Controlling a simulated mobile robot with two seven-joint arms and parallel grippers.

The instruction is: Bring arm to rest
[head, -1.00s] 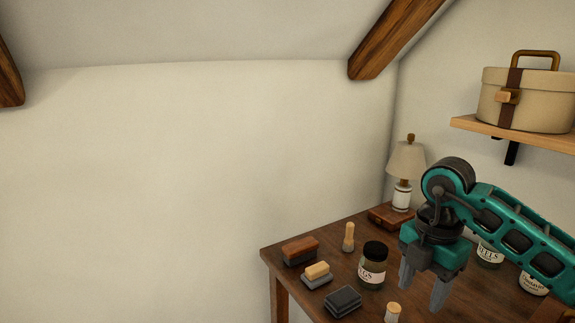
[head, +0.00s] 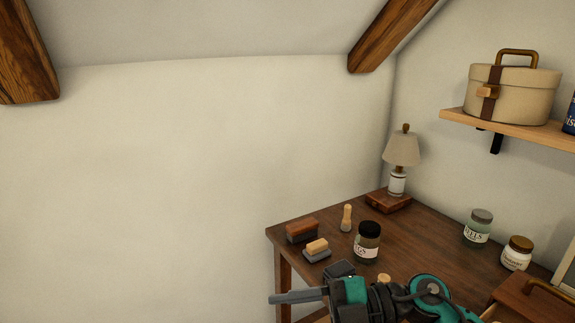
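My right gripper (head: 290,298) is at the bottom of the view, in front of the wooden table's near edge, with its fingers pointing left. The fingers are seen side-on and overlap, so I cannot tell how far apart they are. No object shows in them. Its teal and black arm comes in from the lower right and hides part of the table's front. My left gripper is out of view.
On the table (head: 425,240) stand brushes (head: 302,231), a dark-lidded jar (head: 367,243), a lamp (head: 400,155) and two jars at right. A shelf (head: 505,128) holds a round case (head: 513,92). The left side is clear.

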